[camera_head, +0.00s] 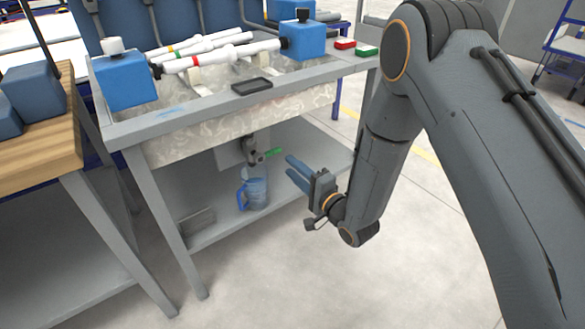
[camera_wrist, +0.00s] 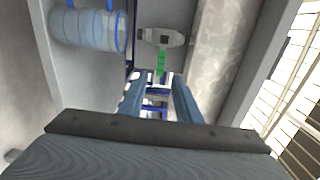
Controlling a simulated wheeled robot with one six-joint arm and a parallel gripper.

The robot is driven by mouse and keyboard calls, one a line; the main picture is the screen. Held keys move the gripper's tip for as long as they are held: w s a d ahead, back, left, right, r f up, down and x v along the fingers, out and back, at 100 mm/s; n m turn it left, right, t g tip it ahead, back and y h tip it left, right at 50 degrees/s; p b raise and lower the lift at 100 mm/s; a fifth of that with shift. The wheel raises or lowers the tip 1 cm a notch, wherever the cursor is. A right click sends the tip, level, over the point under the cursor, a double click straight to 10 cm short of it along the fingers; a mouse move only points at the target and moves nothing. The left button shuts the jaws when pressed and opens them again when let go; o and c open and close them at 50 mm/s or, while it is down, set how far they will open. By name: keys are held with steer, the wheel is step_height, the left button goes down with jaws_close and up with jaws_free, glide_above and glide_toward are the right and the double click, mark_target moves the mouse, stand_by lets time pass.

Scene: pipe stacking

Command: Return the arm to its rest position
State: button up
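My arm comes in from the right of the head view and bends down at the elbow. My gripper (camera_head: 291,167) hangs in front of the workbench, below its top and above the lower shelf's front right part. Its two blue-grey fingers point to the left, toward the space under the bench. In the wrist view the fingers (camera_wrist: 158,88) stand apart with a gap between them. Nothing is held between them.
The sink bench (camera_head: 128,131) carries blue blocks (camera_head: 125,80) with white pipes (camera_head: 222,57) across them. Under it are a green-handled valve (camera_head: 272,153) and a blue jug (camera_head: 254,192). A wooden table (camera_head: 62,135) stands left. The floor in front is clear.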

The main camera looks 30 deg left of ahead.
steer(key=w+d+r+n+t+h, duration=0.1)
steer(key=w+d+r+n+h, duration=0.1)
steer(key=w+d+r+h, duration=0.5)
steer(key=s+d+r+n+g+h, duration=0.15)
steer(key=d+r+h, duration=0.25)
steer(key=d, duration=0.9)
steer(key=s+d+r+n+g+h, duration=0.2)
steer(key=s+d+r, duration=0.1)
steer(key=s+d, duration=0.55)
steer(key=s+d+r+n+g+h+p, duration=0.1)
steer(key=s+d+r+g, duration=0.3)
steer(key=s, duration=0.7)
steer(key=s+d+r+n+g+h, duration=0.1)
steer(key=s+d+r+n+h, duration=0.1)
steer(key=s+d, duration=0.65)
steer(key=d+r+m+p, duration=0.3)
steer(key=d+r+p, duration=0.6)
steer(key=p, duration=1)
steer(key=shift+s+r, duration=0.4)
steer(key=shift+r, duration=0.5)
